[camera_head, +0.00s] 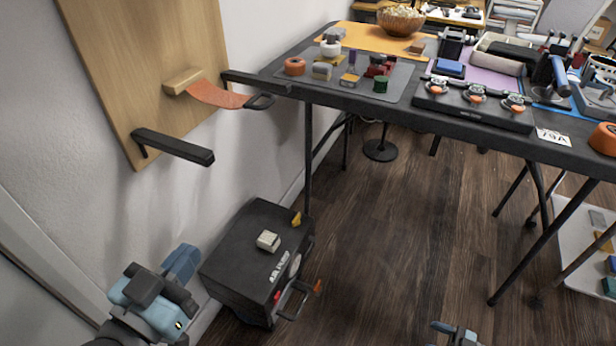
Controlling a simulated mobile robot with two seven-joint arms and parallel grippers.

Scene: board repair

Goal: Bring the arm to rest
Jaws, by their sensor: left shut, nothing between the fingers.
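My left arm comes in at the lower left, and its gripper (181,262) is shut and empty. It is near the wall, left of a black box on the floor and below the wooden board, touching neither as far as I can see. A small part of my right arm (455,333) shows at the bottom edge. Whether its gripper is open or shut does not show.
A wooden board (150,60) on the wall carries black brackets (172,146) and an orange strap (215,96). A black box (250,250) stands on the floor. The black table (330,95) holds tools, colored blocks and a bowl (400,20).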

